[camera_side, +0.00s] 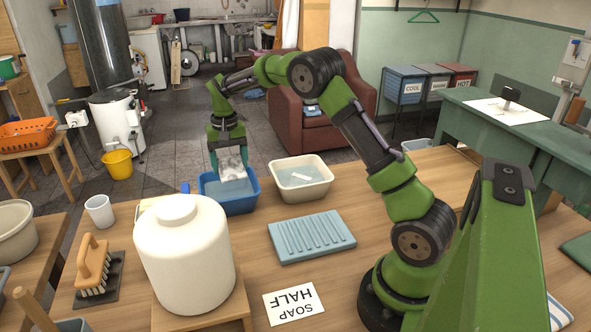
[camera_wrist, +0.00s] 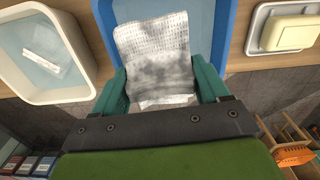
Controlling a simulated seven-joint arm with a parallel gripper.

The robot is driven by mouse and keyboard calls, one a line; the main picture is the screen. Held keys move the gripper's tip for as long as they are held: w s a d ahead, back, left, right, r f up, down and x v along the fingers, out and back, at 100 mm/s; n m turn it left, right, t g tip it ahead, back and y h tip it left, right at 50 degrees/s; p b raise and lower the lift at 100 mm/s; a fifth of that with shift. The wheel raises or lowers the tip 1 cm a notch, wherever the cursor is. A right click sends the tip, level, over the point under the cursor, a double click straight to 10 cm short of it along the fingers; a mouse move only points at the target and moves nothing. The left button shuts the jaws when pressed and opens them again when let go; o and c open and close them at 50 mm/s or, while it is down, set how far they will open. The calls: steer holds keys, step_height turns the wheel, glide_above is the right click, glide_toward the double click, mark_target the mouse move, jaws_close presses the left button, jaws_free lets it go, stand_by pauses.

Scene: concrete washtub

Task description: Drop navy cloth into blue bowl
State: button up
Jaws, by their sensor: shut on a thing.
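My gripper (camera_side: 228,148) is shut on a whitish-grey cloth with dark smudges (camera_side: 232,166); it does not look navy. The cloth hangs down from the fingers over the blue bowl (camera_side: 239,208), its lower end at or just inside the bowl's opening. I cannot tell whether it touches the bottom. In the wrist view my gripper (camera_wrist: 160,88) has the textured cloth (camera_wrist: 153,55) between its two green fingers, with the blue bowl (camera_wrist: 202,25) behind it. The cloth hides much of the bowl's inside. I see no clearly navy cloth.
A cream basin (camera_side: 324,184) with water and a pale item stands right beside the bowl. A ribbed blue board (camera_side: 312,238), a large white jar (camera_side: 183,260), a white cup (camera_side: 100,211) and a brush (camera_side: 96,265) stand nearer. A "HALF SOAP" card (camera_side: 294,303) lies in front.

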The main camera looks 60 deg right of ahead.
steer(key=shift+f, duration=1.6)
steer(key=o, duration=1.4)
steer(key=shift+o, duration=0.2)
steer(key=shift+r, duration=0.1)
step_height(320, 180, up, 17)
